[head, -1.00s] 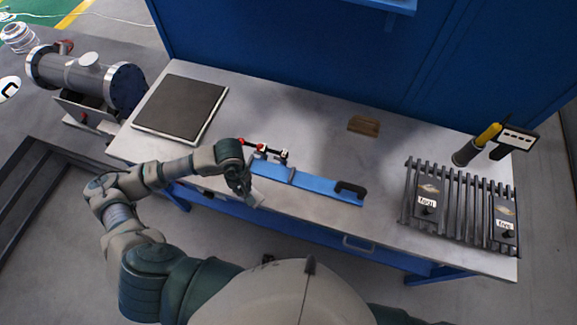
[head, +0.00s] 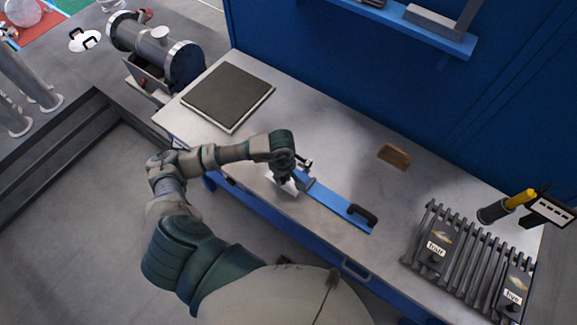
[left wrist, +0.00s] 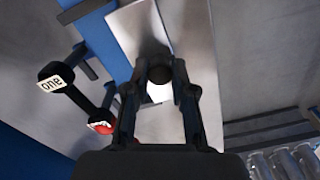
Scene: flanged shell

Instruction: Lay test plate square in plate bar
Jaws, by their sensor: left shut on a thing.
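The blue plate bar (head: 335,203) lies on the bench, with a black handle (head: 361,214) at its right end. My left gripper (head: 285,180) is at the bar's left end, hiding part of it. In the left wrist view my left gripper (left wrist: 158,90) is shut on the dark round knob (left wrist: 160,72) of the pale metal test plate (left wrist: 140,28). The plate appears next to the blue bar (left wrist: 95,20); whether it touches the bar I cannot tell. A black clamp knob marked "one" (left wrist: 55,80) and a red-ended knob (left wrist: 103,126) are beside it. My right gripper is not in view.
A dark square slab (head: 228,96) lies at the bench's left end. A wooden block (head: 394,156) is behind the bar. A slatted rack (head: 468,262) with labelled plates stands at the right, near a yellow-handled tool (head: 519,199). The bench between slab and block is clear.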

